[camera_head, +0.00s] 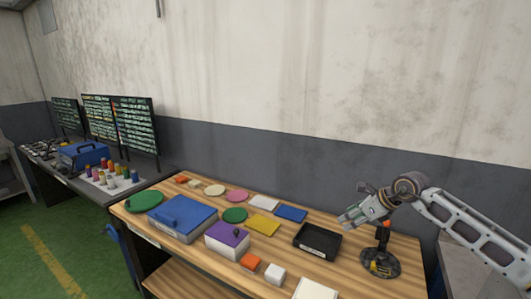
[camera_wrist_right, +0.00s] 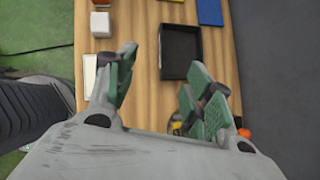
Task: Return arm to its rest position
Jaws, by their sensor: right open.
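My right arm reaches in from the right in the head view. Its gripper (camera_head: 350,218) is open and hangs empty above the wooden table (camera_head: 205,268), near its right end. A round black base (camera_head: 380,264) with an upright post and an orange tip (camera_head: 387,223) stands just below and right of the gripper. In the right wrist view my gripper (camera_wrist_right: 158,72) has its green-padded fingers spread with nothing between them. They partly hide the round base there. My left gripper is in neither view.
A black open tray (camera_head: 318,254) lies left of the round base. A blue box (camera_head: 182,216), a purple-topped white box (camera_head: 227,240), small blocks and several colored plates fill the table's left and middle. A dark bench with screens (camera_head: 135,125) stands far left; a wall runs behind.

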